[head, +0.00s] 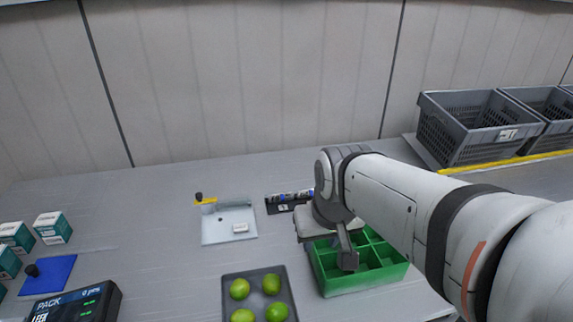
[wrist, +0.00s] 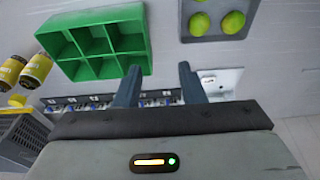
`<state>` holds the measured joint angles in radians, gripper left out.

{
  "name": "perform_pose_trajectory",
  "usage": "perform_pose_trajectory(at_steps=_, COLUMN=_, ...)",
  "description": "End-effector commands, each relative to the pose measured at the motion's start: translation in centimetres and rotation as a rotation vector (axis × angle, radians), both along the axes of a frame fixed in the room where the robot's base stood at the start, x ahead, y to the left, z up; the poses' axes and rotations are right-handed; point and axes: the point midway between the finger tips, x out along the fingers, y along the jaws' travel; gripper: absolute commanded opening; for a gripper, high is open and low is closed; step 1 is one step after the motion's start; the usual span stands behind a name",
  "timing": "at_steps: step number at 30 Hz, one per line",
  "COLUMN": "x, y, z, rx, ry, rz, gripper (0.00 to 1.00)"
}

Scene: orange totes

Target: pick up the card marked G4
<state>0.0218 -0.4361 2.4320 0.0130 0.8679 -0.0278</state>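No marking that I can read as G4 shows in either view. A dark rack (head: 280,209) holds a row of small upright pieces with white and blue parts, partly hidden behind my arm in the head view. The rack also shows in the wrist view (wrist: 85,101), behind my fingers, with small white labels too small to read. My gripper (head: 347,262) is over the green divided bin (head: 365,284), pointing down. In the wrist view my gripper (wrist: 158,84) has its two fingers apart, with nothing between them.
A grey tray (head: 229,296) with several limes (head: 272,284) lies left of the bin. A pale plate (head: 218,232) with a small white block stands behind it. Teal boxes (head: 52,228), a blue mat (head: 50,273) and a dark display box are left. Grey crates (head: 470,138) stand back right.

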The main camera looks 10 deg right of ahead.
Motion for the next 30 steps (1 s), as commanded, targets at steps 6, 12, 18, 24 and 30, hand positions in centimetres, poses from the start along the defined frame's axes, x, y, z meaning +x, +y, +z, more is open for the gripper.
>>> perform_pose_trajectory(at_steps=6, x=9.3, y=-1.7, z=-1.1, rx=0.009, ry=-0.023, rz=0.004, gripper=0.36)
perform_pose_trajectory(at_steps=12, x=18.0, y=-4.3, z=-3.8, rx=0.01, ry=-0.055, rz=0.004, gripper=0.36)
perform_pose_trajectory(at_steps=18, x=25.6, y=-7.5, z=-8.1, rx=0.004, ry=-0.088, rz=0.002, gripper=0.36)
perform_pose_trajectory(at_steps=24, x=29.7, y=-9.7, z=-11.2, rx=-0.002, ry=-0.109, rz=-0.001, gripper=0.36)
perform_pose_trajectory(at_steps=30, x=31.0, y=-10.2, z=-12.6, rx=-0.004, ry=-0.114, rz=0.0, gripper=0.36)
